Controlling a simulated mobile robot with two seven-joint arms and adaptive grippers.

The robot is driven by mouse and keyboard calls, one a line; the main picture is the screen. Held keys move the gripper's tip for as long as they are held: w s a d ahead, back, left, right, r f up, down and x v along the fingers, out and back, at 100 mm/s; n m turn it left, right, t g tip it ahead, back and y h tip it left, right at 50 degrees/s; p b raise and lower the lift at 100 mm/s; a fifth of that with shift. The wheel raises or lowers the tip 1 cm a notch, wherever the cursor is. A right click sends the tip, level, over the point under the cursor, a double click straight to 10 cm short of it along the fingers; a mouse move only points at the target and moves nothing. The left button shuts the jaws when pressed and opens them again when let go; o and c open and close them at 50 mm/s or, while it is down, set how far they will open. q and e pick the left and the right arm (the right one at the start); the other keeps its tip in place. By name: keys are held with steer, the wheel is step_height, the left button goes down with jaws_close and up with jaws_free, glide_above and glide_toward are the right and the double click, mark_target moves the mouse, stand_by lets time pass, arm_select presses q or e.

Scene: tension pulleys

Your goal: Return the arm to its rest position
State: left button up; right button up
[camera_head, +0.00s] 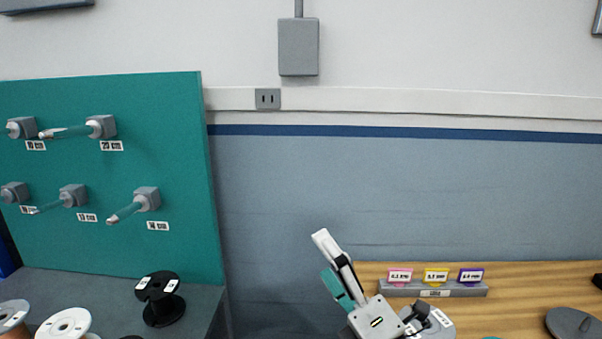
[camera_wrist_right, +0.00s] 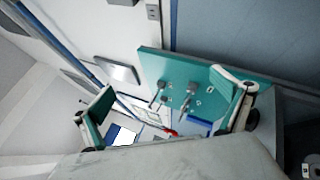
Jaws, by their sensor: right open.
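My right gripper (camera_head: 336,262) stands in the lower middle of the head view, in front of the blue-grey wall and left of the wooden table. Its fingers point up and to the left. In the right wrist view my right gripper (camera_wrist_right: 168,108) shows its two teal-padded fingers wide apart, with nothing between them. The fingers touch nothing that I can see. My left gripper is not in the head view.
A green pegboard (camera_head: 170,190) with labelled pegs stands at the left, over a grey bench (camera_head: 205,302) with a black spool (camera_head: 160,298) and white-topped spools (camera_head: 64,325). The wooden table (camera_head: 540,270) at right holds a grey card holder (camera_head: 440,290) and a dark disc (camera_head: 572,324).

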steer(key=s+d+f+m+g+h, duration=0.2)
steer(key=d+f+m+g+h, duration=0.1)
steer(key=d+f+m+h, duration=1.2)
steer(key=s+d+f+m+g, duration=0.1)
steer(key=s+d+f, duration=0.1)
steer(key=d+f, duration=0.1)
steer(key=s+d+f+m+g, duration=0.1)
steer(key=s+d+f, duration=0.2)
steer(key=d+f, duration=0.1)
steer(key=s+d+f+m+g, duration=0.1)
steer(key=s+d+f+g, duration=0.1)
steer(key=d+f, duration=0.1)
steer(key=shift+s+d+f, duration=0.25)
steer(key=shift+d, duration=0.1)
steer(key=s+d+f+m+g+h, duration=0.1)
steer(key=s+d+f+m+g, duration=0.15)
steer(key=s, duration=0.35)
steer(key=s+d+f+m+g, duration=0.1)
steer(key=s+d+f+g, duration=0.1)
steer(key=s+d+f, duration=0.25)
steer(key=w+a+f+m+t+y, duration=0.1)
steer(key=a+f+m+t+y, duration=0.1)
steer(key=a+f+y, duration=0.5)
steer(key=a+f+t, duration=0.1)
steer(key=a+f, duration=0.5)
steer(key=a, duration=0.3)
steer(key=shift+a+f+t, duration=0.2)
steer(key=shift+a+t, duration=0.1)
steer(key=shift+t, duration=0.05)
